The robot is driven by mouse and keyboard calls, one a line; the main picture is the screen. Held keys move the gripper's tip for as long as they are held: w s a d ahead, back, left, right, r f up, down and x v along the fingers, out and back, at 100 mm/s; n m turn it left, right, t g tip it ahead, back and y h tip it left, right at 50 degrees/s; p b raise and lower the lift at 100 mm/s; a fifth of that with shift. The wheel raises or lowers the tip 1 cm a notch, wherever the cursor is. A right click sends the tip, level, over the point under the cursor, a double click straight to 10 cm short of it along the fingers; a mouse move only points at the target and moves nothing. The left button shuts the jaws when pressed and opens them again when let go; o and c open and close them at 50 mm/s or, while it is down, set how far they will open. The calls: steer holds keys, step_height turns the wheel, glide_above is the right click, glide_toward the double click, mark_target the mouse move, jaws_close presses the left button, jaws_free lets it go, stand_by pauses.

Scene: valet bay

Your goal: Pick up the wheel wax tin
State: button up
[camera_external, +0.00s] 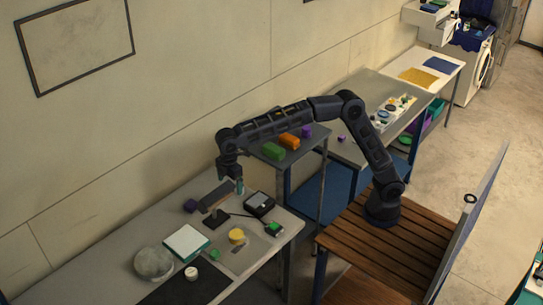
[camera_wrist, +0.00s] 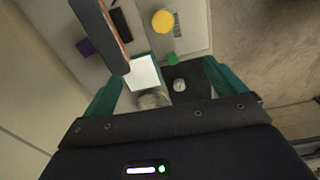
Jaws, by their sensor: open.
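No label is readable, so I cannot tell for certain which item is the wheel wax tin. A yellow round tin-like item (camera_external: 237,236) lies on the work table; it also shows at the top of the wrist view (camera_wrist: 162,21). A small white round item (camera_external: 191,272) sits on a dark mat and shows in the wrist view (camera_wrist: 180,85). My gripper (camera_external: 230,182) is above the table's back part, pointing down. Its teal fingers are spread apart in the wrist view (camera_wrist: 163,78), with nothing held between them.
A brown-topped lamp-like stand (camera_external: 216,197) rises close beside my gripper. The work table (camera_external: 125,220) also holds a white-topped box (camera_external: 187,242), a glassy round container (camera_external: 154,262), a purple block (camera_external: 191,206), a black box (camera_external: 259,204) and green blocks (camera_external: 274,229).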

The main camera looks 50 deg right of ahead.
glide_toward(236, 234)
steer(key=f, duration=0.5)
steer(key=shift+w+a+f, duration=0.1)
steer(key=shift+w+a, duration=0.1)
steer(key=shift+w, duration=0.1)
steer(key=shift+s+d+f, duration=0.15)
steer(key=shift+f, duration=1.2)
steer(key=shift+s+d+f, duration=0.1)
steer(key=shift+s+f, duration=0.05)
steer(key=shift+f, duration=1.25)
steer(key=shift+c, duration=0.4)
steer(key=c, duration=1.1)
steer(key=shift+r, duration=0.1)
